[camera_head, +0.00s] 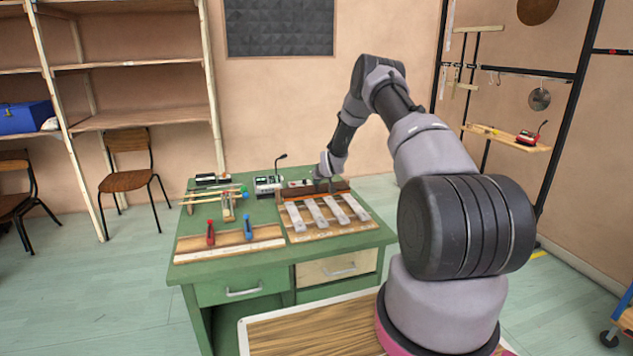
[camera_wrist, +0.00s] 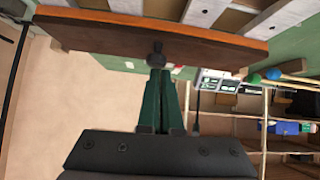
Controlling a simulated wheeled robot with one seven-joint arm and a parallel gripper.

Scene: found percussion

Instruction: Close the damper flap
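The damper flap is a dark brown board with an orange edge, seen large in the wrist view (camera_wrist: 100,33). In the head view the flap (camera_head: 292,193) stands raised behind the far ends of several pale metal bars (camera_head: 317,211), not lying over them. A small dark knob (camera_wrist: 156,50) sticks out from its face. My gripper (camera_wrist: 159,72) has its dark green fingers close together with the knob at their tips, and they appear shut on it. In the head view my wrist hides part of the flap, and the fingertips are hard to make out.
The bars lie on a wooden frame on a green desk (camera_head: 220,272). Left of it are a board with red (camera_head: 211,232) and blue clips (camera_head: 248,227), and mallets (camera_head: 213,196). A small device with a bent microphone (camera_head: 268,184) stands close left of the flap.

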